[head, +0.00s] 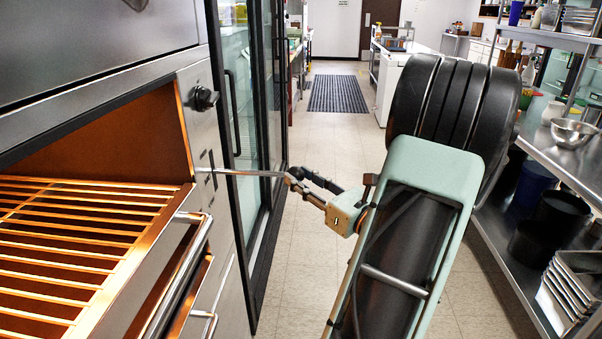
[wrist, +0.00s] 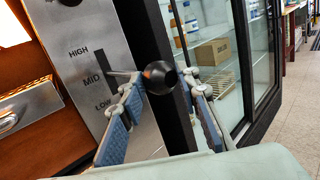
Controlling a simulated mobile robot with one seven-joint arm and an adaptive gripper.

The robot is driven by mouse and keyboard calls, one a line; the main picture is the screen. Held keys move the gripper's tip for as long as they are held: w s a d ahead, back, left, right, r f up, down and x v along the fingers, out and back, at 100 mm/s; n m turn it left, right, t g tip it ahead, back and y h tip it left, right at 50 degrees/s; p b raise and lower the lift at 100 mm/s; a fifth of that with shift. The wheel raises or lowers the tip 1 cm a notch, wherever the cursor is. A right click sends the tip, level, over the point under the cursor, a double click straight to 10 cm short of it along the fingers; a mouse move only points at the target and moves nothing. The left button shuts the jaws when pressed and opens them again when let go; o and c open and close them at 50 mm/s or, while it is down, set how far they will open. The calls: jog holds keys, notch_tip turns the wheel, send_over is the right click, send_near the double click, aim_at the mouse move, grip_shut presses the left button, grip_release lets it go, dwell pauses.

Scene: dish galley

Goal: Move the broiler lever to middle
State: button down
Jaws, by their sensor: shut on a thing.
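The broiler lever (head: 245,173) is a thin metal rod sticking out of a slot in the steel oven panel (head: 205,125). In the wrist view the lever's round black knob (wrist: 160,77) is at its near end. The rod meets the slot about level with the MID label (wrist: 93,82), between HIGH above and LOW below. My gripper (head: 296,180) is shut on the lever's knob end, with one finger on each side of it in the wrist view. The knob covers part of the view between the fingertips.
A black dial (head: 204,98) sits above the slot. The open broiler holds a glowing grate (head: 80,240), with a bar handle (head: 180,270) in front. A glass-door fridge (head: 250,100) is beside the panel. Steel shelving (head: 560,165) lines the right. The floor between is clear.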

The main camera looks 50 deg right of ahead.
jog(key=shift+f, duration=0.1)
jog(key=c, duration=1.5)
grip_release()
jog(key=shift+o, duration=0.2)
jog(key=s+f, duration=0.1)
jog(key=s, duration=1.1)
jog(key=shift+a, duration=0.25)
